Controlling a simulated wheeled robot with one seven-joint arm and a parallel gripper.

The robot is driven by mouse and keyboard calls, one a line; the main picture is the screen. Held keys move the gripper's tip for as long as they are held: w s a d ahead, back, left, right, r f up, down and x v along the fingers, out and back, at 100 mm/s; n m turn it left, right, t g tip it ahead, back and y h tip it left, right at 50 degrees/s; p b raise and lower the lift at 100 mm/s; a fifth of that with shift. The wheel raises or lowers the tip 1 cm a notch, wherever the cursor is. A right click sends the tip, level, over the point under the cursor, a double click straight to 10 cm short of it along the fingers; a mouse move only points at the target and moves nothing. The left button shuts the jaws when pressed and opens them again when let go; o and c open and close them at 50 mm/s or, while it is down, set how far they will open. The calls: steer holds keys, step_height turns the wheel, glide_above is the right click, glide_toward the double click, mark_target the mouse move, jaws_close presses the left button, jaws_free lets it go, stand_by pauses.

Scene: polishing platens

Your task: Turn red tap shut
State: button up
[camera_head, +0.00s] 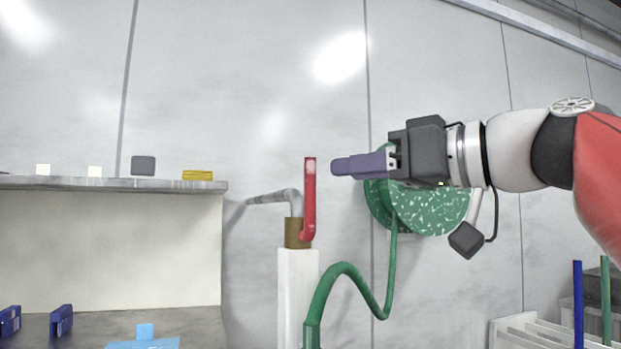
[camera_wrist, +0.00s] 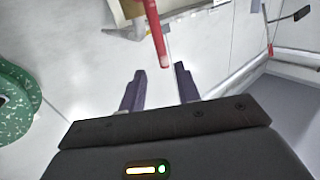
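The red tap has a long red lever (camera_head: 309,195) standing upright beside a brass body (camera_head: 292,234). A grey spout (camera_head: 270,198) points left, and a white post (camera_head: 297,290) stands below. My gripper (camera_head: 334,167) is just right of the lever's upper end, its purple fingers pointing left, apart from the lever in this view. In the wrist view the fingers (camera_wrist: 159,70) are spread with nothing held. The red lever (camera_wrist: 155,32) comes down from the top, its end ahead of the gap between the fingertips. Whether they overlap in depth is unclear.
A green speckled disc (camera_head: 440,208) is on the wall behind my gripper, with a green hose (camera_head: 345,272) looping in front. A shelf (camera_head: 110,184) at left bears a yellow block (camera_head: 197,175) and small blocks. A white rack (camera_head: 540,332) is at lower right.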

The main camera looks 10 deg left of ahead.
mark_target(315, 167)
steer(key=x, duration=0.2)
steer(key=p+x, duration=0.1)
steer(key=x, duration=0.5)
steer(key=shift+s+r+p, duration=0.2)
steer(key=shift+r+p, duration=0.2)
jaws_close()
